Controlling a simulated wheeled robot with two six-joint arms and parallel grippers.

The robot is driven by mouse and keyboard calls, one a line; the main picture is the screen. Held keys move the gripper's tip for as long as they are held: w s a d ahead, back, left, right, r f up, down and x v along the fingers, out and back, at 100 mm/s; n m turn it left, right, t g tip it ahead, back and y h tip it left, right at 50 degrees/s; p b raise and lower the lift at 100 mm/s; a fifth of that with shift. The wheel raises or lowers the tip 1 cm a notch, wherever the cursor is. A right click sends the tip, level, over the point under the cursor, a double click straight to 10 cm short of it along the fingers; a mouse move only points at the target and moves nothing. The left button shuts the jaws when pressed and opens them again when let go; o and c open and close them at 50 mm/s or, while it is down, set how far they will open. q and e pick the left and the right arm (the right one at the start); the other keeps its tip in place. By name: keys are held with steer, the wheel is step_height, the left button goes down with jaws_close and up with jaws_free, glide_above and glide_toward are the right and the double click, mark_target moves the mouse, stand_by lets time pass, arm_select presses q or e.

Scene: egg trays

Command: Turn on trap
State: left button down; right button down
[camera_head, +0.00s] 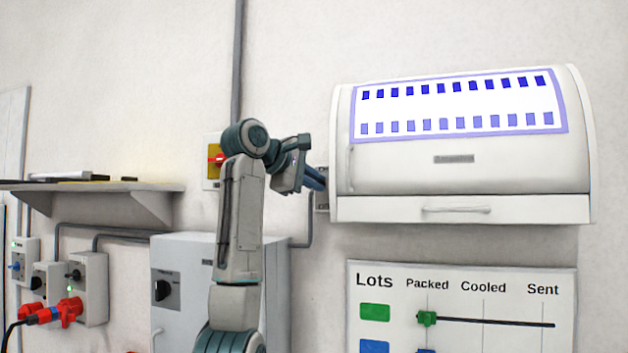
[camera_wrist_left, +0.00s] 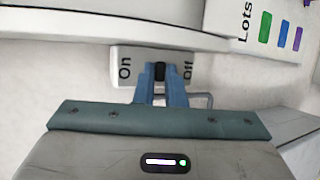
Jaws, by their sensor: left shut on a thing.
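A white wall-mounted unit (camera_head: 460,205) with a curved hood and a panel of blue squares hangs at the upper right in the head view. Its nameplate is too small to read. A small switch box (camera_wrist_left: 124,68) with "On" and "Off" labels sits beside the unit; the head view shows only part of it (camera_head: 321,204). My left gripper (camera_wrist_left: 160,78) is shut on the black switch knob (camera_wrist_left: 159,70) between the two labels. In the head view, my left gripper (camera_head: 318,181) reaches the switch box at the unit's left end. Which label the knob points to is unclear. My right gripper is out of view.
A "Lots" board (camera_head: 460,330) with sliders hangs below the unit. A grey cabinet (camera_head: 185,250) with a black knob stands behind my left arm. A red-and-yellow switch (camera_head: 212,160), a shelf (camera_head: 110,188) and socket boxes (camera_head: 95,270) are at left.

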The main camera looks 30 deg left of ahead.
arm_select(q)
steer(key=c, duration=1.5)
jaws_free()
steer(key=b+v, duration=0.4)
steer(key=v, duration=0.6)
steer(key=shift+s+a, duration=0.15)
steer(key=shift+s, duration=0.15)
